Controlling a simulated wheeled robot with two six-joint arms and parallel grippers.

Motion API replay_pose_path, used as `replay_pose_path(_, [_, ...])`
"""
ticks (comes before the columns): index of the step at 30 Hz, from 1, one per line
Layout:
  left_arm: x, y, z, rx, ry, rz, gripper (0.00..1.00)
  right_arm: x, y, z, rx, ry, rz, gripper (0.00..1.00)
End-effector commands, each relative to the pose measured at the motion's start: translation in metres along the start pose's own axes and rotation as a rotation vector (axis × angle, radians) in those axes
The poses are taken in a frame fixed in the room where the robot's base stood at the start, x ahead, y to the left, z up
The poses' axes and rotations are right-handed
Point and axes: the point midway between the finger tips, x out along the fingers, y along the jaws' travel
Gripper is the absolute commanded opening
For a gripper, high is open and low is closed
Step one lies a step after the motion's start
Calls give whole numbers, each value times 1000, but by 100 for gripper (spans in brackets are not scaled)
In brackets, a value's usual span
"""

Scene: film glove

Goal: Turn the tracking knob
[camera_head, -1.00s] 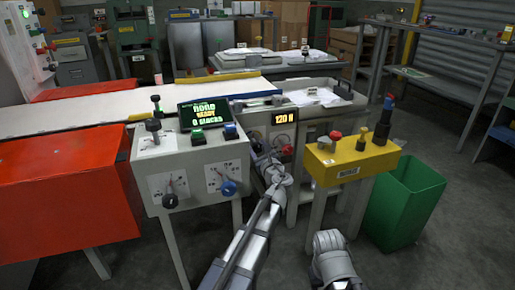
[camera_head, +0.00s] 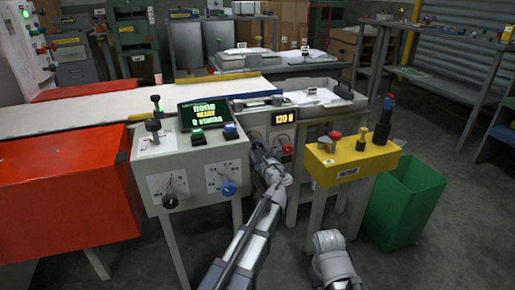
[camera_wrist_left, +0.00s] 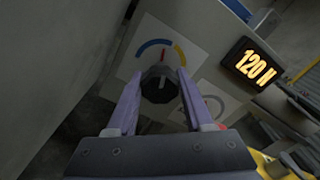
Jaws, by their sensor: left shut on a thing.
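In the left wrist view a round black knob (camera_wrist_left: 159,86) with a pale pointer line sits on a panel. Behind it is a white label (camera_wrist_left: 150,36) with a blue, yellow and red arc. My left gripper (camera_wrist_left: 160,82) has one finger on each side of the knob and is shut on it. In the head view my left gripper (camera_head: 258,151) reaches the front of the grey panel, left of a red knob (camera_head: 287,150); the arm hides the black knob there. My right arm shows only as a link at the bottom; its gripper is out of view.
A lit "120 N" display (camera_head: 284,118) is above the red knob. A grey console (camera_head: 190,165) with knobs and buttons stands left, a yellow box (camera_head: 352,160) with a red button right, and a green bin (camera_head: 405,205) beyond it.

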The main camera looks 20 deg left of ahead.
Motion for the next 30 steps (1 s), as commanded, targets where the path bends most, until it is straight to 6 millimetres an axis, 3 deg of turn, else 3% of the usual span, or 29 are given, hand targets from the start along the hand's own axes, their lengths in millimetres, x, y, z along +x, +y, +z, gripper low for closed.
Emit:
replay_pose_path(8, [0, 0, 0, -5, 0, 1, 0, 0, 0, 0, 0, 0, 0, 50])
replay_pose_path(9, [0, 0, 0, -5, 0, 1, 55, 0, 0, 0, 0, 0, 0, 50])
replay_pose_path(16, [0, 0, 0, -3, 0, 0, 81, 0, 0, 0, 0, 0, 0, 50])
replay_pose_path(25, [-4, 0, 0, -3, 0, 0, 82, 0, 0, 0, 0, 0, 0, 50])
replay_pose_path(30, [-29, 1, 1, -3, 2, -2, 82, 0, 0, 0, 0, 0, 0, 50])
